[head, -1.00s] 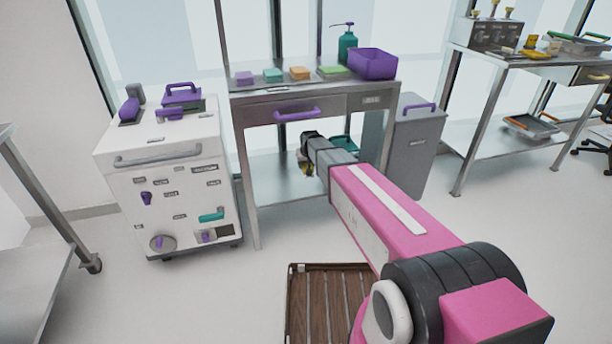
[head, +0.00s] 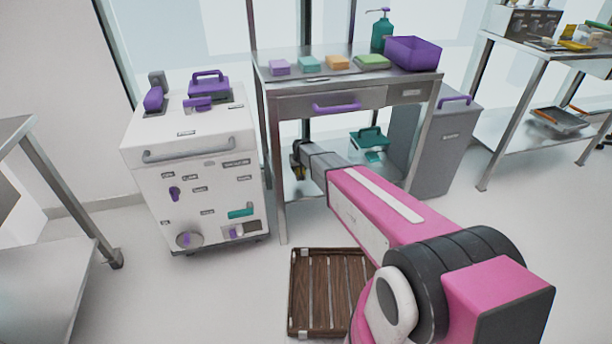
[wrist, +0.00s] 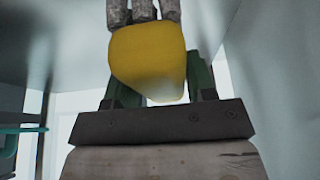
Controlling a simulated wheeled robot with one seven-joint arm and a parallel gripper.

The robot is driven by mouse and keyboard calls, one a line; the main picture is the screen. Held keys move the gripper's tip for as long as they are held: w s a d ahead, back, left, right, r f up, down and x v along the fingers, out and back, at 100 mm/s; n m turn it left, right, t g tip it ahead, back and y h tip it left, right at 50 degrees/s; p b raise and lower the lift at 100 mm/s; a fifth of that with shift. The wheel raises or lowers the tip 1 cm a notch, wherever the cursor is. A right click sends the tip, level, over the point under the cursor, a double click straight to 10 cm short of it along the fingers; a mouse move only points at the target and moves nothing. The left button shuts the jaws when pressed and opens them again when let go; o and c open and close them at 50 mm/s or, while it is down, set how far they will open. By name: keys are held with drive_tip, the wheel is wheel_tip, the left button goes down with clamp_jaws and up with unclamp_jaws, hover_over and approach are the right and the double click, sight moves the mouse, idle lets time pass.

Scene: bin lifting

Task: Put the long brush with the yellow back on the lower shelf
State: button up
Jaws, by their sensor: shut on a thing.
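The brush with the yellow back (wrist: 148,62) is held in my gripper in the wrist view, its grey bristle tufts (wrist: 143,11) at the top edge. The green fingers of my gripper (wrist: 160,82) sit on either side of the yellow back. In the head view my gripper (head: 298,160) is under the worktop of the steel table, above the lower shelf (head: 297,188) near its left side. The brush is too small to make out there. My arm hides part of the shelf, and I cannot tell whether the brush touches it.
A teal caddy (head: 369,140) stands on the right part of the lower shelf. A front table leg (head: 277,180) is left of my gripper, and the drawer (head: 340,102) is above. A white cart (head: 195,165) stands left, a grey bin (head: 447,150) right. A slatted wooden thing (head: 325,290) is on the floor.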

drive_tip(key=shift+f, duration=3.6)
drive_tip(key=shift+f, duration=0.15)
drive_tip(key=o, duration=0.9)
drive_tip(key=v, duration=1.3)
drive_tip(key=shift+s+d+f, duration=0.2)
drive_tip(key=shift+s+d, duration=0.05)
drive_tip(key=shift+d, duration=0.15)
drive_tip(key=s+d+r+m+g, duration=0.1)
drive_tip(key=s+d+r, duration=0.2)
drive_tip(key=s+d, duration=0.4)
drive_tip(key=s+d+r+m+g, duration=0.1)
drive_tip(key=s+d+r, duration=0.3)
drive_tip(key=s+d, duration=0.3)
drive_tip(key=s+d+r+m+g+h, duration=0.1)
drive_tip(key=s+d+r, duration=0.3)
drive_tip(key=s, duration=1)
drive_tip(key=d+g, duration=0.1)
drive_tip(key=d, duration=0.2)
drive_tip(key=shift+d+r, duration=0.15)
drive_tip(key=shift+d, duration=0.15)
